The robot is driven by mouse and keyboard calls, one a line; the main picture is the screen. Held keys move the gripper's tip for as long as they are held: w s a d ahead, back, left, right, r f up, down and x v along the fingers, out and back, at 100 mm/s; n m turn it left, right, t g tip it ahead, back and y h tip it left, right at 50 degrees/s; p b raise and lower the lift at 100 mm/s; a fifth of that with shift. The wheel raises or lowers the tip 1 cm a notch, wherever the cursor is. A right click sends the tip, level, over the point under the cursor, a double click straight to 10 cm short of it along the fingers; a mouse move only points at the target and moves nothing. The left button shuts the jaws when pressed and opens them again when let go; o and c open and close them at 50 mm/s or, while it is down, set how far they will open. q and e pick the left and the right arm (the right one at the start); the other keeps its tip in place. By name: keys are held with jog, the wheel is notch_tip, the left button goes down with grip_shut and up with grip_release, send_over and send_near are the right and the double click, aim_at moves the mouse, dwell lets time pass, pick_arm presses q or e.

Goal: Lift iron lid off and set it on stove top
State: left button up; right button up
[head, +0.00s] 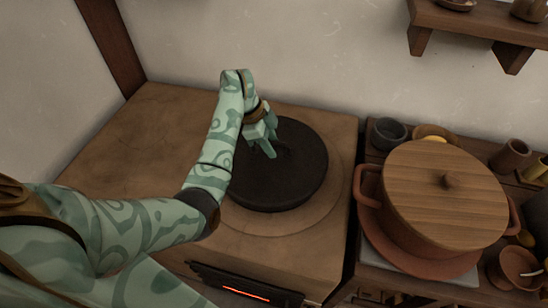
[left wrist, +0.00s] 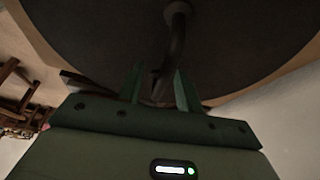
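The iron lid (head: 290,185) is a black round disc lying flat over a ringed circle on the brown stove top (head: 130,150). My left gripper (head: 269,150) is above the lid's middle, pointing down. In the left wrist view the dark underside-like lid face (left wrist: 100,35) fills the top, and a dark curved handle (left wrist: 176,45) reaches in between the two green fingers (left wrist: 159,75). The fingers stand apart, with a gap beside the handle, closer on the right. In the head view the handle is mostly hidden by the gripper. My right gripper is not in view.
A clay pot with a wooden lid (head: 430,195) stands on a counter right of the stove, with bowls and cups around it. A glowing slot (head: 245,293) is in the stove's front. The stove top left of the lid is clear. A wall shelf (head: 480,25) hangs upper right.

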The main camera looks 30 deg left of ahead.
pick_arm(q)
jog(key=shift+r, duration=0.15)
grip_shut()
jog(key=shift+s, duration=0.1)
dwell(1.1)
